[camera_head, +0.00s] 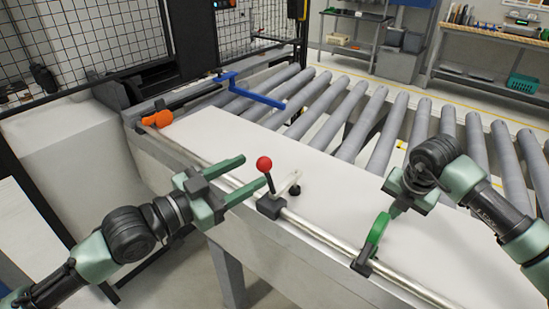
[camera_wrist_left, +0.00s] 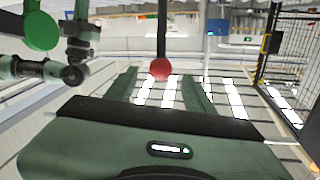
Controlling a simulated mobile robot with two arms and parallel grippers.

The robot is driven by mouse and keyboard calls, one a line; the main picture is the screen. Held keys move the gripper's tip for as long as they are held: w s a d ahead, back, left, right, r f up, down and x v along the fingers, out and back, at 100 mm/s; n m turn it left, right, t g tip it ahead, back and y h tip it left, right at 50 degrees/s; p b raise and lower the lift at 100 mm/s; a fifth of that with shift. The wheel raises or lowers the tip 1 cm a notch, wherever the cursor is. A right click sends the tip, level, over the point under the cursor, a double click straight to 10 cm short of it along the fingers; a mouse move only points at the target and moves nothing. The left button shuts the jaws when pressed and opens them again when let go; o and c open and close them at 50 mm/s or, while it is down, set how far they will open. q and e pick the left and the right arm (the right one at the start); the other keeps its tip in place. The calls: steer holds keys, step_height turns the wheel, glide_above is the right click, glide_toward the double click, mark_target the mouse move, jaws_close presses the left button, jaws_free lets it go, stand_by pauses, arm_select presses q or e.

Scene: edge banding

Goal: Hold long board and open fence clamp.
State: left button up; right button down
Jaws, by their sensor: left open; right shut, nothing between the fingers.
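The fence clamp (camera_head: 270,206) sits on the metal rail, with a black lever and red ball knob standing up. My left gripper (camera_head: 256,170) is open, its two green fingers reaching toward the knob, which lies close to the fingertips. In the left wrist view the red knob (camera_wrist_left: 160,69) shows between the two fingers (camera_wrist_left: 160,88). Contact cannot be told. The long board (camera_head: 235,138) appears as a white panel lying flat beside the rail, running toward the lower right. My right gripper (camera_head: 397,190) is shut and empty above the board, just above a green paddle.
The green paddle (camera_head: 378,230) stands on a black block on the rail. An orange stop (camera_head: 158,118) sits at the rail's far end, near a blue bar (camera_head: 250,90). Grey rollers (camera_head: 375,120) lie behind the board. A mesh fence (camera_head: 85,40) stands at the back left.

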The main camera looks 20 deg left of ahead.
arm_select(q)
steer(key=x, duration=0.8)
steer(key=shift+f, duration=0.1)
jaws_close()
stand_by(1.2)
